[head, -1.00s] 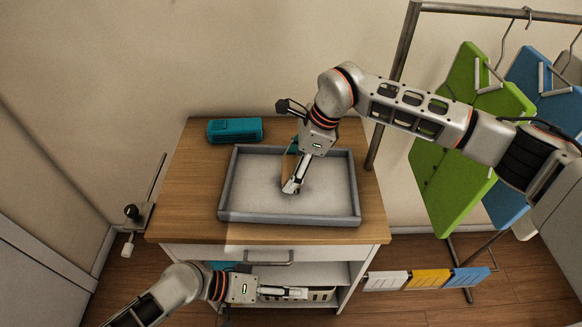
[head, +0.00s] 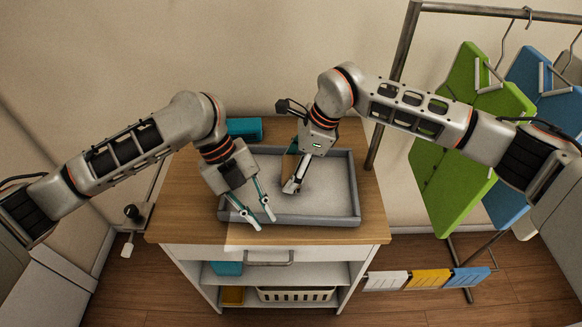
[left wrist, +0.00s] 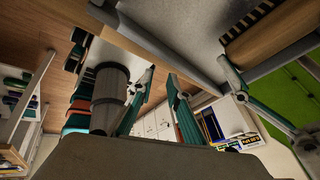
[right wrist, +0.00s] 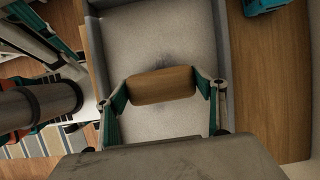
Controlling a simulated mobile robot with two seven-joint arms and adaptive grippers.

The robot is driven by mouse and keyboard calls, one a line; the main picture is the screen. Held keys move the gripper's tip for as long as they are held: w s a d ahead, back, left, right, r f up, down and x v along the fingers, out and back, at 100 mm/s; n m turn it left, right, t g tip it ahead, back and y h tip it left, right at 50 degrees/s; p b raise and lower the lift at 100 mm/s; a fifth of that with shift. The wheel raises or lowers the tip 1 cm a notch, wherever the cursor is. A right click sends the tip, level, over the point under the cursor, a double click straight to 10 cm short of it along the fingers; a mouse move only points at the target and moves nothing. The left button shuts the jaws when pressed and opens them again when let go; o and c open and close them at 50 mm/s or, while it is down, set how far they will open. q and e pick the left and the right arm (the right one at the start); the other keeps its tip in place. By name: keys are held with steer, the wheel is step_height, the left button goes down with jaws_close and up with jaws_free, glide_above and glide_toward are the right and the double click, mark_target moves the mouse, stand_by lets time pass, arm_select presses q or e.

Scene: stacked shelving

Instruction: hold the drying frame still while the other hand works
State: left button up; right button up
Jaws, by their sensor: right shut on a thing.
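A grey rimmed tray (head: 341,219) lies on the cabinet's wooden top; I cannot tell whether it is the drying frame. My right gripper (head: 291,188) is inside the tray's outline, shut on a wooden piece (right wrist: 162,85). The piece's two ends sit between the teal fingers in the right wrist view, with the tray floor behind it. In the head view the wooden piece (head: 287,168) is mostly hidden by the gripper. My left gripper (head: 264,222) is over the tray's front left rim, fingers apart, nothing between them. Whether it touches the rim is unclear.
A teal box (head: 244,129) sits at the cabinet's back left. The shelves below hold a white basket (head: 296,294) and a yellow box (head: 232,296). A metal rack (head: 392,90) with hanging green (head: 455,165) and blue panels stands on the right. The tray's right half is clear.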

mark_target(223, 198)
arm_select(q)
steer(key=w+a+r+m+t+y, duration=0.1)
steer(key=w+a+r+m, duration=0.1)
steer(key=a, duration=0.1)
steer(key=w+a+r+m+y, duration=0.1)
steer(key=w+a+r+y, duration=0.1)
steer(key=a, duration=0.1)
steer(key=w+a+r+m+t+y, duration=0.1)
steer(key=w+a+r+m, duration=0.1)
steer(key=a, duration=0.2)
steer(key=shift+w+r+m+t, duration=0.15)
steer(key=shift+w+m+t, duration=0.15)
steer(key=shift+w, duration=0.1)
steer(key=shift+f, duration=4.4)
jaws_close()
steer(key=shift+w, duration=0.1)
